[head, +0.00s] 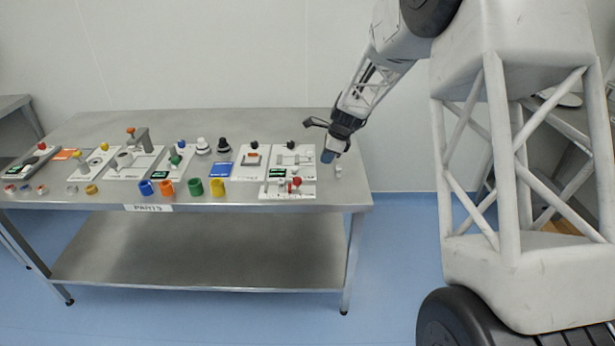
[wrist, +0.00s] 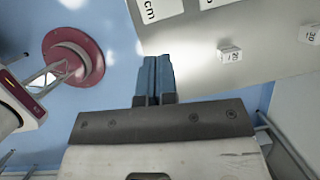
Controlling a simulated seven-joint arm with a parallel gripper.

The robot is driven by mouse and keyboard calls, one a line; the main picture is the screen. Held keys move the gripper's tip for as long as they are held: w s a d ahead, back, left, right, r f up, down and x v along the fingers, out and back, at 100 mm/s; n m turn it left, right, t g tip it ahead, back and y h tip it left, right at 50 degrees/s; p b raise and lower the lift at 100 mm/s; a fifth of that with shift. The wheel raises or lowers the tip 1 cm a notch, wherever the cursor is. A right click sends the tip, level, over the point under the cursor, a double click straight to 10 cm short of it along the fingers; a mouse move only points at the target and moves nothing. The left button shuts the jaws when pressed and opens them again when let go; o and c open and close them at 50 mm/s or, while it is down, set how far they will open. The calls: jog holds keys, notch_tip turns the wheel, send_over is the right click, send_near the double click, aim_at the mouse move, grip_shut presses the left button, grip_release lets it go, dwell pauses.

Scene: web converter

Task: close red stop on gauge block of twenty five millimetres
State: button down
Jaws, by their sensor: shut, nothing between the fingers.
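My gripper (head: 328,156) hangs over the right end of the steel table in the head view. Its blue fingers (wrist: 154,78) are together and empty in the wrist view. A red stop (head: 296,181) appears to sit on a white fixture (head: 273,195) at the table's front right, left of and below my gripper in the picture. A small white block (wrist: 229,53) with unreadable marking lies on the grey surface ahead of the fingers, apart from them. Another block (wrist: 312,35) at the right edge bears a number that looks like 20 or 30. Which block is twenty five millimetres I cannot tell.
Several fixtures and coloured rings, such as a yellow ring (head: 217,187), crowd the table to the left. Small white pieces (head: 338,170) lie near the table's right edge. A red round object (wrist: 76,56) shows over blue floor in the wrist view.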

aim_at(295, 184)
jog(key=shift+s+d+r+m, duration=0.15)
jog(key=shift+d+m, duration=0.45)
jog(key=shift+m, duration=0.3)
jog(key=x, duration=1)
jog(key=shift+a, duration=0.15)
jog(key=shift+w+a+r, duration=0.1)
jog(key=shift+w+a, duration=0.1)
jog(key=shift+a, duration=0.3)
jog(key=shift+w+a, duration=0.2)
jog(key=shift+a, duration=0.3)
jog(key=shift+w+a, duration=0.15)
jog(key=shift+a, duration=0.2)
jog(key=shift+w+a, duration=0.15)
jog(key=shift+a, duration=0.45)
